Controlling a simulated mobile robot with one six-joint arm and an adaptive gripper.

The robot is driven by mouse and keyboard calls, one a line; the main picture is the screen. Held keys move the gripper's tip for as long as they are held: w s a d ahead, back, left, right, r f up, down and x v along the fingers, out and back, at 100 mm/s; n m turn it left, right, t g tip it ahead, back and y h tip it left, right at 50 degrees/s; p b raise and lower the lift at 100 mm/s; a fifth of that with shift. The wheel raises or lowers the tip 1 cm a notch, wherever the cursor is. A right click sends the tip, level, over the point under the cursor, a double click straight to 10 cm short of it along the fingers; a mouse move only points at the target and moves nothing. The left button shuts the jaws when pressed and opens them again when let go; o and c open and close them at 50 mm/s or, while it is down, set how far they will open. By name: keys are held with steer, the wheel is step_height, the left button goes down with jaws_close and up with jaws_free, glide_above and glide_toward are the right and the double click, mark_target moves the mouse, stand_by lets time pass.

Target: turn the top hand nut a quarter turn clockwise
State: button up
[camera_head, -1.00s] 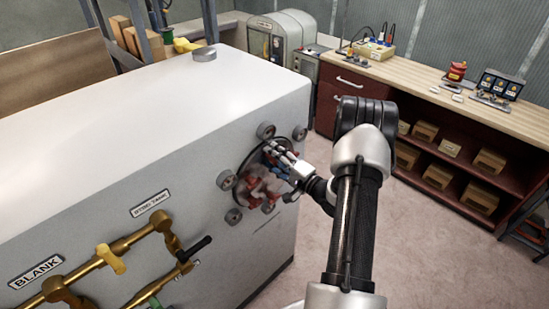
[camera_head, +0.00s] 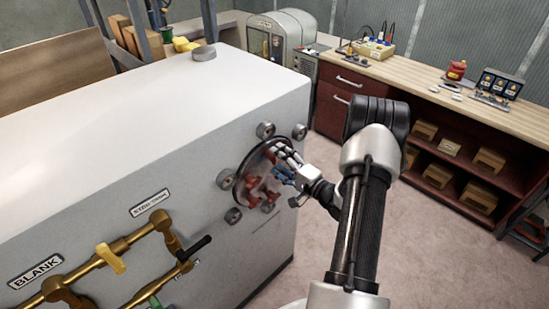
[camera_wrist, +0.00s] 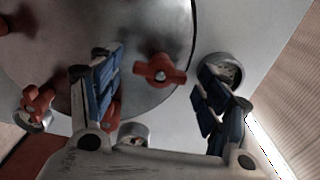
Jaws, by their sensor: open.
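A round hatch cover (camera_head: 243,172) with red hand nuts is on the side of the white tank. In the wrist view, one red hand nut (camera_wrist: 160,75) sits near the cover's rim, in the gap between my fingers. My gripper (camera_head: 278,162) is open at the cover's upper right; its two blue-padded fingers also show in the wrist view (camera_wrist: 160,68). Neither finger visibly touches that nut. Other red nuts (camera_head: 252,184) show lower on the cover. My gripper hides part of the upper right rim in the head view. I cannot tell for certain which nut is topmost.
Grey round fittings (camera_head: 265,130) surround the cover. Brass pipes with valve handles (camera_head: 111,258) are on the same tank face at lower left. A workbench (camera_head: 440,88) with tools and boxes stands behind at right. The floor (camera_head: 430,255) to the right is clear.

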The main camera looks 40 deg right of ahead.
steer(key=s, duration=0.9)
steer(key=shift+s+d, duration=0.25)
steer(key=shift+d, duration=0.1)
